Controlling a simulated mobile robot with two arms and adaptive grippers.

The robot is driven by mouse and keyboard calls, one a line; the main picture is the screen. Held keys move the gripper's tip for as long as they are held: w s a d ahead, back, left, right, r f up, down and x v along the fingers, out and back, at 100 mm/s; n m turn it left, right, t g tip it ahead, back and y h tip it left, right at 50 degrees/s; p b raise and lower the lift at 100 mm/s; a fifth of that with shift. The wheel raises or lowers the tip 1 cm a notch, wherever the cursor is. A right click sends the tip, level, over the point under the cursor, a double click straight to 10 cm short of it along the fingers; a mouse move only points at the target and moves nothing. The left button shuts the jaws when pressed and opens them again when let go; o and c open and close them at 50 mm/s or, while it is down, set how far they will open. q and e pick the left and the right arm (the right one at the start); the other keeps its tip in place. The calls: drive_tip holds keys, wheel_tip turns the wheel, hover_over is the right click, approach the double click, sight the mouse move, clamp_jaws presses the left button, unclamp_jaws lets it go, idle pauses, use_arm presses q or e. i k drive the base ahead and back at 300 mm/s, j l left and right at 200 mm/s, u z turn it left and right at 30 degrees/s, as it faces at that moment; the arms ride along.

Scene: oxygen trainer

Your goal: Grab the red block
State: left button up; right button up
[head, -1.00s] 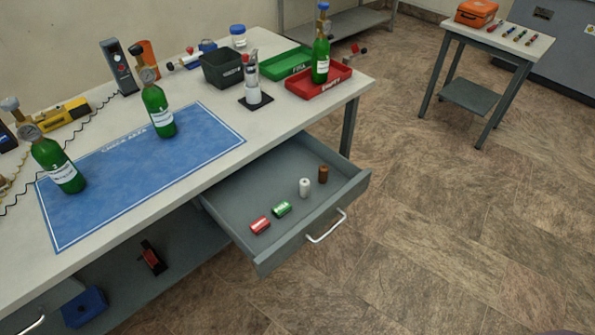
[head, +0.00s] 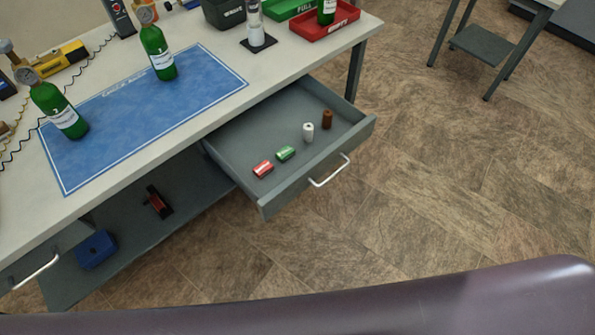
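The small red block (head: 263,169) lies in the open grey drawer (head: 240,150) under the workbench, near the drawer's left end. A green block (head: 285,153) lies just to its right. A white cylinder (head: 308,131) and a brown cylinder (head: 327,119) stand further right in the same drawer. Neither of my grippers shows in the head view. A dark purple-grey curved part of mine crosses the bottom of the picture, apart from the drawer.
Green bottles (head: 159,52) stand on the blue mat (head: 200,110) on the bench. A red tray (head: 325,25) sits at the bench's right end. The drawer handle (head: 330,171) juts outward. A lower shelf holds a blue box (head: 96,249). Floor right of the drawer is clear.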

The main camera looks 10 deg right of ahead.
sight(262, 169)
drive_tip(key=l+u, duration=0.4)
drive_tip(key=k+l+u, duration=0.1)
drive_tip(key=u, duration=0.25)
drive_tip(key=k+l+u, duration=0.15)
drive_tip(key=l+u, duration=0.25)
